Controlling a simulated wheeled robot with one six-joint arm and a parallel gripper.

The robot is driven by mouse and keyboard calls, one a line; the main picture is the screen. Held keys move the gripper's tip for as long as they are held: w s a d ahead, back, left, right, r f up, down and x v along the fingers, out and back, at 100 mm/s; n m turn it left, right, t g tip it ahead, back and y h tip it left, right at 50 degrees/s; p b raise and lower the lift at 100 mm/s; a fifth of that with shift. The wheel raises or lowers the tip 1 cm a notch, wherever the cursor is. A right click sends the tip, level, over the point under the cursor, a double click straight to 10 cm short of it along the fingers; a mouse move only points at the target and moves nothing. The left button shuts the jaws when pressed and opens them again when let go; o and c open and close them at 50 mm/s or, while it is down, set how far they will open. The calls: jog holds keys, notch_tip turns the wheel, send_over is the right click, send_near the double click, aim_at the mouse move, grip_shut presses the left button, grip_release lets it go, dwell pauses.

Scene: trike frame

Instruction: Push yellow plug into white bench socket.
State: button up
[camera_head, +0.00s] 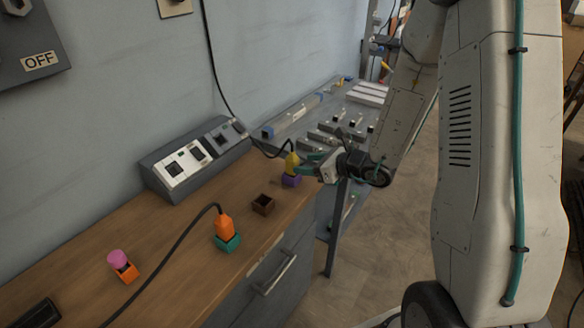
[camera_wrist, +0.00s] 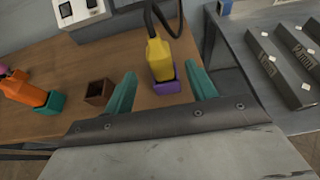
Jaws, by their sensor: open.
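The yellow plug (camera_head: 291,162) stands upright in a purple holder (camera_head: 291,181) near the bench's right end, with a black cable from its top. In the wrist view the yellow plug (camera_wrist: 159,59) sits between the two teal fingers of my gripper (camera_wrist: 162,92), with a gap on each side. My gripper (camera_head: 302,165) reaches in from the right and is open around the plug. The white bench socket (camera_head: 185,168) is on the sloped face of a grey box at the wall. It also shows at the top of the wrist view (camera_wrist: 78,10).
An orange plug (camera_head: 224,228) stands in a teal holder (camera_head: 227,244). An empty brown holder (camera_head: 263,205) lies between it and the yellow plug. A pink-topped piece sits in an orange holder (camera_head: 126,271). A grey socket section (camera_head: 222,138) adjoins the white one. Metal parts lie on a grey table (camera_head: 280,124).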

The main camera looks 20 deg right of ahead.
aim_at(297, 164)
jog(key=x, duration=0.6)
jog(key=shift+w+a+f, duration=0.1)
jog(key=shift+w+f, duration=0.1)
jog(key=shift+f, duration=0.05)
jog(key=c, duration=1.1)
